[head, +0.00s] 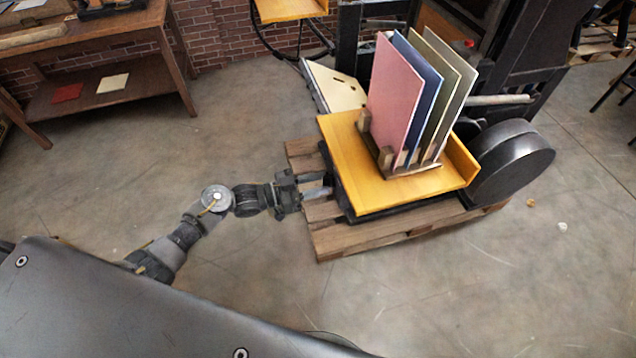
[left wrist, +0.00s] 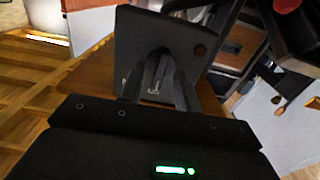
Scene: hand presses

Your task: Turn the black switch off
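My left gripper (head: 318,185) is at the left side of the yellow table (head: 350,150) of the press, low over the wooden pallet. Its two fingers are apart with nothing visibly held; it also shows in the left wrist view (left wrist: 158,88). In that view a dark grey panel (left wrist: 165,35) with a small round mark stands just in front of the fingers. I cannot tell whether the panel belongs to the black switch, or whether the fingers touch it. I cannot make out the switch in the head view. My right gripper is not in view.
A rack (head: 415,172) of upright coloured boards stands on the yellow table. A big dark wheel (head: 512,160) is at its right. The pallet (head: 350,240) lies beneath. A wooden bench (head: 95,40) is at the upper left. The floor between bench and pallet is clear.

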